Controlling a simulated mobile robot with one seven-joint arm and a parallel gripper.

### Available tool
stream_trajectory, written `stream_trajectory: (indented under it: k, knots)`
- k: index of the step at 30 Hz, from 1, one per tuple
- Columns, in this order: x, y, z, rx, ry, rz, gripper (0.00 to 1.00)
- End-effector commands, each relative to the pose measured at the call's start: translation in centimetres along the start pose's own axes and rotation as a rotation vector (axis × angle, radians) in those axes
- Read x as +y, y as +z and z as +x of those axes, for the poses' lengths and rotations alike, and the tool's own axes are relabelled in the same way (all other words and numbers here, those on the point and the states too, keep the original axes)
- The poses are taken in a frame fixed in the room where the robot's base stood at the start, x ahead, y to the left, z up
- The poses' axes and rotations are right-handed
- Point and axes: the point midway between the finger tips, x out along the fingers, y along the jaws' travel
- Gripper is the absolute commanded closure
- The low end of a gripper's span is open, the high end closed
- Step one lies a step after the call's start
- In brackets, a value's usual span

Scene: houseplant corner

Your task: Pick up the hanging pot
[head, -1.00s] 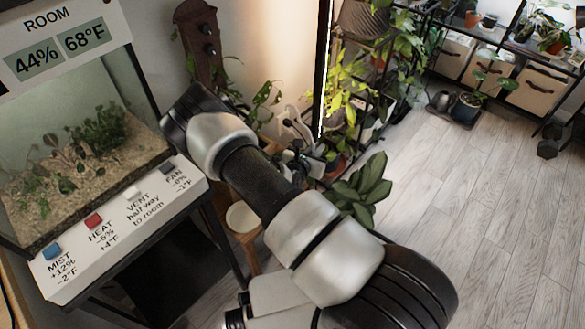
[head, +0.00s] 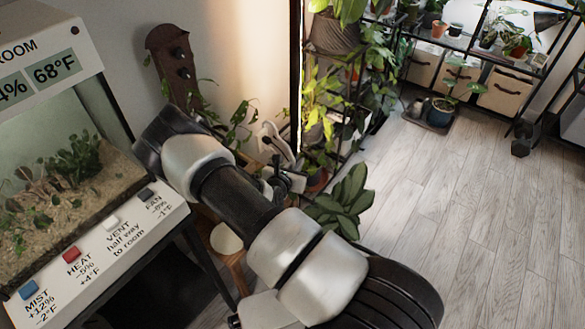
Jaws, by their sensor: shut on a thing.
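A patterned grey-brown pot (head: 335,34) with trailing green leaves is at the top middle, by the dark plant shelf. It looks like the hanging pot, though I cannot see what it hangs from. My arm crosses the middle of the view. My gripper (head: 284,180) is a small dark shape just beyond the arm, partly covered by it. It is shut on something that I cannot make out. It is lower in the picture than the pot and left of it, and a gap shows between them.
A terrarium (head: 62,185) with labelled buttons stands at the left. A broad-leaved plant (head: 342,203) is close right of my arm. A white object (head: 274,140) is just above the gripper. Storage baskets (head: 505,92) fill the far shelf.

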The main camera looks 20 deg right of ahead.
Motion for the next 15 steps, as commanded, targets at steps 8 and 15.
stream_trajectory:
  k: [8, 15]
  knots:
    - [0.0, 4.3, -1.7, -0.003, 0.000, 0.004, 1.00]
    - [0.1, 8.8, -3.5, -0.003, 0.001, 0.005, 1.00]
